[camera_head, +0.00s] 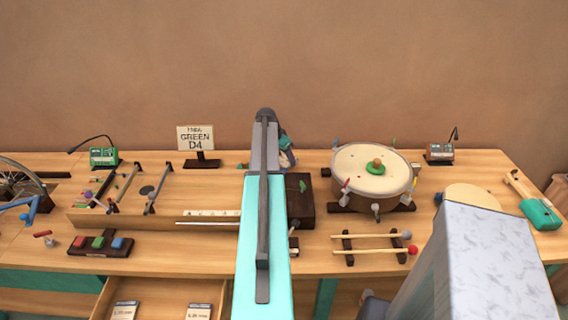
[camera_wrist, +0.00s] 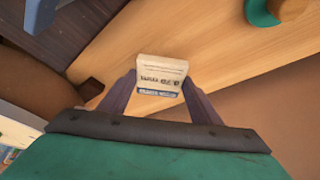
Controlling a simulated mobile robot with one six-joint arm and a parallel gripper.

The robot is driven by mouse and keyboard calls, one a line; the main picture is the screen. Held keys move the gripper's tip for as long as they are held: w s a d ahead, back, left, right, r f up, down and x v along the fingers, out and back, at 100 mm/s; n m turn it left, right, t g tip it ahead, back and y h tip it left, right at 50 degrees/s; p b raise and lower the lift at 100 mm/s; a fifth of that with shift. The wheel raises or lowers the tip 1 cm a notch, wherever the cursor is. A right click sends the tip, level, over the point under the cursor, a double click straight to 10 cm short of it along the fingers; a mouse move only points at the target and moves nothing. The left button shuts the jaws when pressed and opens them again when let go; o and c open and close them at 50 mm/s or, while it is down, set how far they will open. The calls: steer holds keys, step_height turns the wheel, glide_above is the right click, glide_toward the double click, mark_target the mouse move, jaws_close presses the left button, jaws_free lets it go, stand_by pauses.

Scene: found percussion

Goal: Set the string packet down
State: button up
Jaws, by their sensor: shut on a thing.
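The string packet (camera_wrist: 161,70) is a small cream card with a dark blue band and the print "0.70 mm". In the wrist view it sits between the two dark fingers of my gripper (camera_wrist: 158,80), which is shut on it. Bare wooden bench top (camera_wrist: 225,55) shows beyond the packet; I cannot tell how high above it the packet is. In the head view, my arm hides the packet and most of my gripper, with a small part (camera_head: 286,147) showing at the back of the bench.
An open drawer (camera_head: 88,306) at the front left holds two packets (camera_head: 199,312). A drum (camera_head: 352,160) stands right of my arm, with a dark block (camera_head: 300,213) beside it. A sign reading "GREEN D4" (camera_head: 195,138) stands left. Mallets (camera_head: 375,235) lie on a rack at front.

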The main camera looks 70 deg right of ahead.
mark_target(284, 160)
steer(key=shift+f+p, duration=0.45)
steer(key=shift+f, duration=1.25)
steer(key=shift+f, duration=0.15)
steer(key=o, duration=1)
steer(key=shift+r, duration=0.2)
steer(key=b+v, duration=0.2)
steer(key=v, duration=1)
steer(key=shift+b, duration=0.3)
steer(key=shift+f, duration=0.1)
steer(key=shift+p+x, duration=1.05)
steer(key=shift+x, duration=3.9)
steer(key=shift+s, duration=0.1)
